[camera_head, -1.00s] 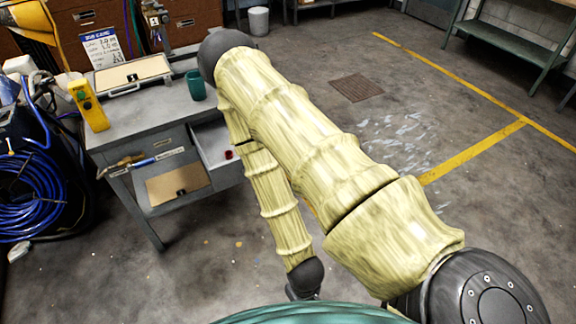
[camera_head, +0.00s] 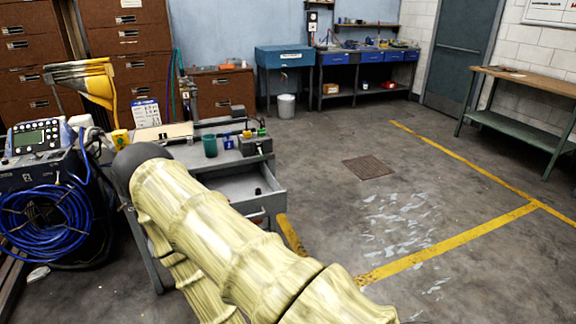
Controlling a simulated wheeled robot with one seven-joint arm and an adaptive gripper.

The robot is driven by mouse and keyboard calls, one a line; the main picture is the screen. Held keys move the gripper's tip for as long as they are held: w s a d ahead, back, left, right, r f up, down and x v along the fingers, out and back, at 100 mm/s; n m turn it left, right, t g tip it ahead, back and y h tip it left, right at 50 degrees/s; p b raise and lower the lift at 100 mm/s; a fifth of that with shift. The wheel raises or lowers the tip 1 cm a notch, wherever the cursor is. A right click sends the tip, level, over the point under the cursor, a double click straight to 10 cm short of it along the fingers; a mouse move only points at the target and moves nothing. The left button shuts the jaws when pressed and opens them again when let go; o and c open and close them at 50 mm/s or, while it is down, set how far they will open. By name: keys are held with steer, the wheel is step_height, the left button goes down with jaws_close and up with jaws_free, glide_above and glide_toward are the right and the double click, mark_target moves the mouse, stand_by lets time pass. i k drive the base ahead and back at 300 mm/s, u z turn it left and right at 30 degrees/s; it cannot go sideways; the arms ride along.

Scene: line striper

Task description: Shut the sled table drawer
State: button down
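The grey sled table (camera_head: 180,148) stands left of centre, partly behind my pale yellow arm. Its drawer (camera_head: 238,187) sticks out at the table's right side and is open, with its inside showing. A small dark thing (camera_head: 258,191) lies in the drawer. My arm crosses in front of the table and hides the lower left part of the drawer and much of the table's front. My gripper is not in view, so its place relative to the drawer cannot be seen.
On the table stand a green cup (camera_head: 209,145) and a grey box (camera_head: 255,144). A machine with coiled blue hose (camera_head: 45,215) stands at the left. Clear floor (camera_head: 330,225) with yellow lines lies to the right. A wooden bench (camera_head: 530,82) stands at the far right.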

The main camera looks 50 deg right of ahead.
mark_target(239, 184)
steer(key=z, duration=0.85)
steer(key=i, duration=0.8)
steer(key=z, duration=0.75)
